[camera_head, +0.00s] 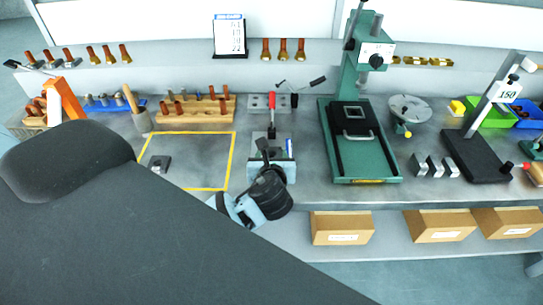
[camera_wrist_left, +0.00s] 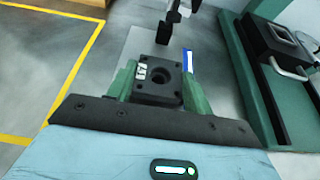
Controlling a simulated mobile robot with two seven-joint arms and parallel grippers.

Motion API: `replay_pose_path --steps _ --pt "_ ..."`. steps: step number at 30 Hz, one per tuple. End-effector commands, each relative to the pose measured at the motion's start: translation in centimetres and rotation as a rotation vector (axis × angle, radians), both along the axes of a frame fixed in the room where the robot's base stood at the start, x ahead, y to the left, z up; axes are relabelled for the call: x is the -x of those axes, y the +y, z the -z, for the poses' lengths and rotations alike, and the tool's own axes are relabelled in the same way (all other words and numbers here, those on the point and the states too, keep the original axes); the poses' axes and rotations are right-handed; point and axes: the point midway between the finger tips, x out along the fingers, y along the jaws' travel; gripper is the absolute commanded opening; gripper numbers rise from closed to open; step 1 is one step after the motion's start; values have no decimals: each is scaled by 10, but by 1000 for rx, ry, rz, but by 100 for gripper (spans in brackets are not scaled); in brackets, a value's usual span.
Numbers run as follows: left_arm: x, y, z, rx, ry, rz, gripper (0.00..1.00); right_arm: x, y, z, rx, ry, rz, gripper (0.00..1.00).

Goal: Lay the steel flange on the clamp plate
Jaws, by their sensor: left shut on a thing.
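My left gripper (camera_head: 271,170) reaches over the bench to the front of the toggle clamp (camera_head: 271,104) with the red handle. In the left wrist view its green fingers are shut on the steel flange (camera_wrist_left: 158,82), a dark square block with a round centre hole, corner holes and a white label. The flange looks level between the fingers. The clamp plate (camera_wrist_left: 134,48) shows as grey metal beyond and beside the flange. The black clamp arm (camera_wrist_left: 172,22) stands just past the flange. I cannot tell whether the flange touches the plate. My right gripper is not in view.
A green press (camera_head: 362,150) stands close on the right. A wooden rack (camera_head: 195,115) of handled tools is behind. Cardboard boxes (camera_head: 341,228) sit on the shelf below.

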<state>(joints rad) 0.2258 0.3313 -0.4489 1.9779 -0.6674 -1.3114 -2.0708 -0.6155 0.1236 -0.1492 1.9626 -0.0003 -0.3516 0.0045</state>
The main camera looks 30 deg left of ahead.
Motion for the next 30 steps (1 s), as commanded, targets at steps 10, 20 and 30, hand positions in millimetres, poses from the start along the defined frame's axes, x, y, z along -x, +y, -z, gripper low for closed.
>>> replay_pose_path --steps 10,20,30 --pt "0 0 0 -1 -3 0 13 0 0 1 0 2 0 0" --pt "0 0 8 -2 -1 -1 13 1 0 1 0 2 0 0" --pt "0 0 3 0 0 0 13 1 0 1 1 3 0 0"
